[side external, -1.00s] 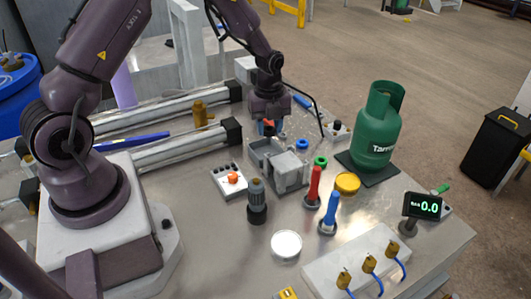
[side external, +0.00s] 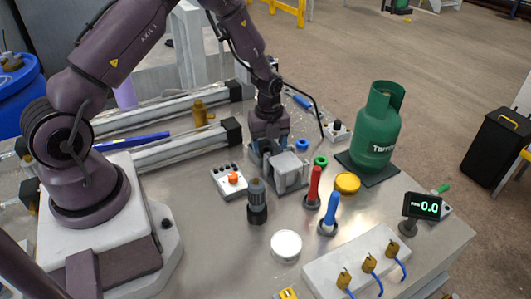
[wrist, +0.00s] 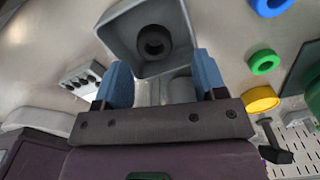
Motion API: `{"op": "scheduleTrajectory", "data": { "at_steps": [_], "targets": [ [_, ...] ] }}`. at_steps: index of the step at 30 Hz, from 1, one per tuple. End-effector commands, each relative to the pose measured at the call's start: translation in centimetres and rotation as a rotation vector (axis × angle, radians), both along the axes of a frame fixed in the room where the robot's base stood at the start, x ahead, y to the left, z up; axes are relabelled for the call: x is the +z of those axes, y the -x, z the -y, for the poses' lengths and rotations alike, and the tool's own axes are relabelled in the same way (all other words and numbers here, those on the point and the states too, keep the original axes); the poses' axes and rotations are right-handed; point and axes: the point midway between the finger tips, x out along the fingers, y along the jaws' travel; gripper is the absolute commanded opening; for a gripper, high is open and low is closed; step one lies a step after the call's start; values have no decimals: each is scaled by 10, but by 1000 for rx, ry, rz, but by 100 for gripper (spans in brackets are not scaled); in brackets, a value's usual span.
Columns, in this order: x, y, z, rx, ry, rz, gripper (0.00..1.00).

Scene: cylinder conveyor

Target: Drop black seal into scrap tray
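The black seal (wrist: 153,42) is a thick dark ring lying inside a grey open-topped tray (wrist: 118,36), seen in the wrist view. I take this to be the scrap tray. My gripper (wrist: 161,68) has its two blue fingers spread wide, with a clear gap between each finger and the seal. The seal shows beyond the fingertips, and nothing is gripped. In the side view my gripper (side external: 266,148) is low over the grey tray area, next to a grey block (side external: 290,168). The seal is hidden in that view.
Blue (side external: 302,145) and green (side external: 320,161) rings and a yellow disc (side external: 347,183) lie to the right. Red (side external: 314,186) and blue (side external: 329,212) upright handles stand in front. A green gas bottle (side external: 376,130) rises at the right.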

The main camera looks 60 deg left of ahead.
Motion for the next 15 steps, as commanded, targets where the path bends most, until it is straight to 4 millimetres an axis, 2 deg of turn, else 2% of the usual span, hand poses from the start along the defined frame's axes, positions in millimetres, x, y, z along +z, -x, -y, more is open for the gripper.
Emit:
{"op": "scheduleTrajectory", "data": {
  "at_steps": [10, 15],
  "targets": [
    [5, 0, 0, 0, 0, 1, 65],
    [30, -1, -1, 0, -2, 5, 65]
  ]
}}
